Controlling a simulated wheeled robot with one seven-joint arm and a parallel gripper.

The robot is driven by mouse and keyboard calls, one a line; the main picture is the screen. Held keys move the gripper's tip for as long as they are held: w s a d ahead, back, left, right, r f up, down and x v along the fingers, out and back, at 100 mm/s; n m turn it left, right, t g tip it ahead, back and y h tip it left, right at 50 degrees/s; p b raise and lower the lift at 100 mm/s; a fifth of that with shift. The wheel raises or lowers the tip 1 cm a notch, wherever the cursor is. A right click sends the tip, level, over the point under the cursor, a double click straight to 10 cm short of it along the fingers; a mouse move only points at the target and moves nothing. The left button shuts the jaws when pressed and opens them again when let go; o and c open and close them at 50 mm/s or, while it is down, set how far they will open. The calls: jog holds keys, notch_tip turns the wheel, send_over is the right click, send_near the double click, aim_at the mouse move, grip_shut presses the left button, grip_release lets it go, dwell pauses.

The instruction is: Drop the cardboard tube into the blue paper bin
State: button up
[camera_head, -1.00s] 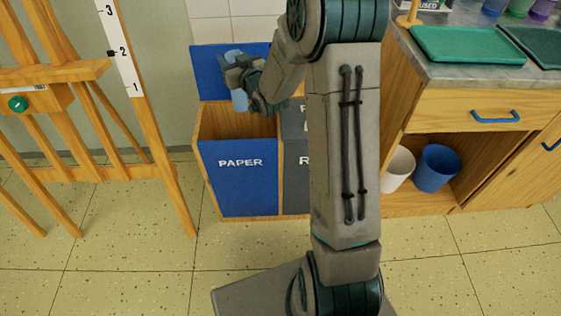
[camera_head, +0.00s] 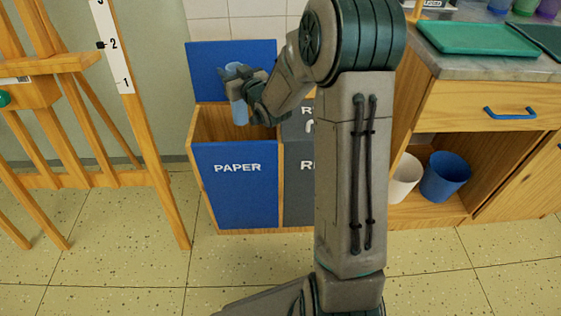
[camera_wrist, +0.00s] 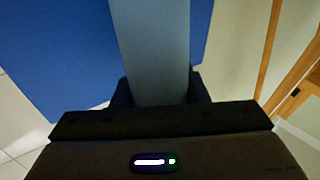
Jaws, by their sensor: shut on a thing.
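The light blue cardboard tube (camera_head: 239,110) is upright or nearly so in the head view, above the opening of the blue paper bin (camera_head: 236,190). My gripper (camera_head: 243,88) is shut on the tube. In the wrist view the tube (camera_wrist: 152,50) stands between my two fingers (camera_wrist: 155,92), with the blue lid panel (camera_wrist: 55,60) behind it. The bin's front is labelled PAPER, and its blue lid (camera_head: 205,70) stands open at the back. The tube's lower end shows just above or within the open top; I cannot tell which. The bin's inside floor is hidden.
A grey bin (camera_head: 298,185) adjoins the paper bin on the right, partly hidden by my arm. A wooden easel (camera_head: 140,130) stands at the left. A wooden cabinet (camera_head: 470,105) with a white cup and a blue bucket (camera_head: 444,177) on its open shelf stands at the right.

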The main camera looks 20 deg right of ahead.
jog(key=shift+f, duration=0.7)
jog(key=o, duration=1.2)
jog(key=shift+o, duration=0.2)
jog(key=shift+s, duration=0.15)
jog(key=p+v, duration=0.2)
jog(key=v, duration=1.1)
jog(key=shift+s, duration=0.35)
